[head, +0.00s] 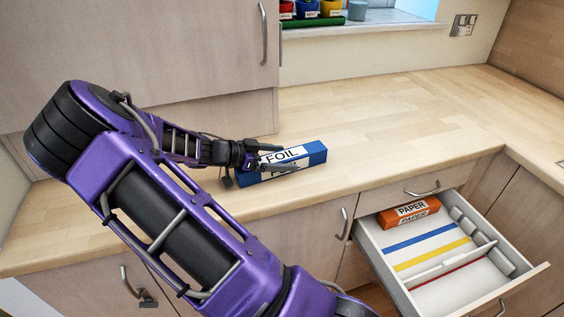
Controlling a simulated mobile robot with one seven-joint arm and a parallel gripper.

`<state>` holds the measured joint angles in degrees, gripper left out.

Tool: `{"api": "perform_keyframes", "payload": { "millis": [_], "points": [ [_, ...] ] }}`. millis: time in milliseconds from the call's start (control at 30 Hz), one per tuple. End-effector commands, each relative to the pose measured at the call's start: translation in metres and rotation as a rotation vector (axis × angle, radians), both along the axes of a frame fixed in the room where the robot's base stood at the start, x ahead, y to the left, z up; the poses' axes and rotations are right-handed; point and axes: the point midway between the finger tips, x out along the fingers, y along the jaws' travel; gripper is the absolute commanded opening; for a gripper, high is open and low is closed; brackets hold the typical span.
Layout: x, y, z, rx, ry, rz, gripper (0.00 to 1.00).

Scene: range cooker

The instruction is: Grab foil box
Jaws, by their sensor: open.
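The foil box (312,156) is a long blue carton with a white label reading FOIL. It lies on the wooden worktop, to the left of the open drawer. My gripper (277,157) is open at the left part of the box. One finger shows along the box's far side and the other crosses over its near face. I cannot tell whether the fingers touch the box. The left end of the box is partly hidden by my gripper.
An open drawer (378,262) at the lower right holds an orange box labelled PAPER (408,211) and shows blue, yellow and red stripes. A wall cupboard (138,45) hangs above my arm. Coloured pots stand on the windowsill. The worktop (400,120) right of the foil box is clear.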

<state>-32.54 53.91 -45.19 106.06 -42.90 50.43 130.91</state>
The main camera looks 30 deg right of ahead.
Motion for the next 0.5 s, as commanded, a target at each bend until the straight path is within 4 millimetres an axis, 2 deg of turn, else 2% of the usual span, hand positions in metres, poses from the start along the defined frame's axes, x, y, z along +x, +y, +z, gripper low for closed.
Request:
{"api": "perform_keyframes", "payload": {
  "millis": [267, 367, 500],
  "points": [
    [-0.0006, -0.0044, -0.0019, 0.0, -0.001, 0.001, 0.97],
    [-0.0005, -0.0043, -0.0018, 0.0, -0.001, 0.001, 0.83],
    [-0.0006, -0.0042, -0.0018, 0.0, -0.001, 0.001, 0.58]
  ]
}}
